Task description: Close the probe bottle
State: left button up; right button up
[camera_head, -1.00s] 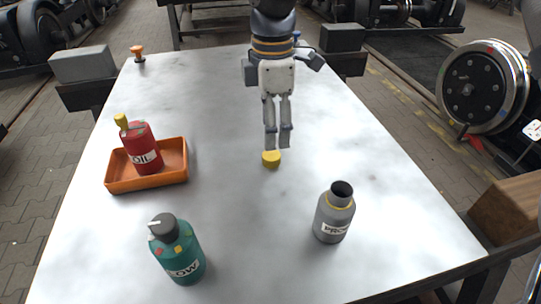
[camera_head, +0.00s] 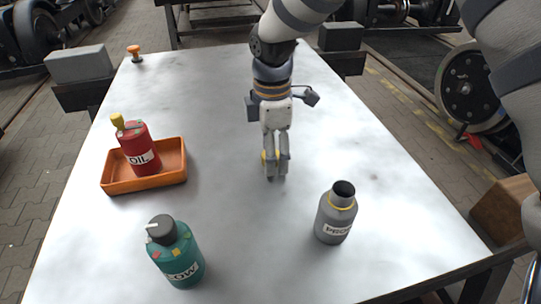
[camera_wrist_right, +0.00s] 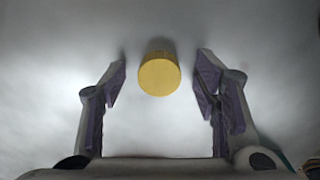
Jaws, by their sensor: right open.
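The grey probe bottle (camera_head: 335,214) stands upright and uncapped on the table's right front, its dark mouth open and a yellow ring at its neck. A yellow cap (camera_wrist_right: 159,75) lies on the table in the right wrist view, between and slightly beyond my open fingertips. In the head view the cap (camera_head: 264,160) is mostly hidden behind my right gripper (camera_head: 276,175). The right gripper (camera_wrist_right: 160,78) points down at the cap, open and empty, with clear space on both sides of it. My left gripper is not in view.
A red oil bottle (camera_head: 139,150) with a yellow top stands in an orange tray (camera_head: 146,184) at the left. A teal bottle (camera_head: 177,262) with a dark cap stands front left. An orange-topped knob (camera_head: 135,53) is far left.

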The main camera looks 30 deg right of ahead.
jog(key=c, duration=0.8)
jog(key=shift+c, duration=0.2)
jog(key=shift+r, duration=0.15)
jog(key=shift+r, duration=0.2)
notch_tip(320, 180, up, 3)
jog(key=shift+w+f, duration=0.1)
jog(key=shift+f, duration=0.05)
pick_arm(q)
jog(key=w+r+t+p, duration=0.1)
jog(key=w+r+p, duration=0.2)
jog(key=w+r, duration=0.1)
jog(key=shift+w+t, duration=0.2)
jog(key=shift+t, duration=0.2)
pick_arm(e)
jog(key=s+a+r, duration=0.4)
jog(key=s+r, duration=0.5)
jog(key=s, duration=0.4)
jog(key=shift+s+a+r, duration=0.15)
jog(key=shift+s+r, duration=0.1)
jog(key=shift+r, duration=0.1)
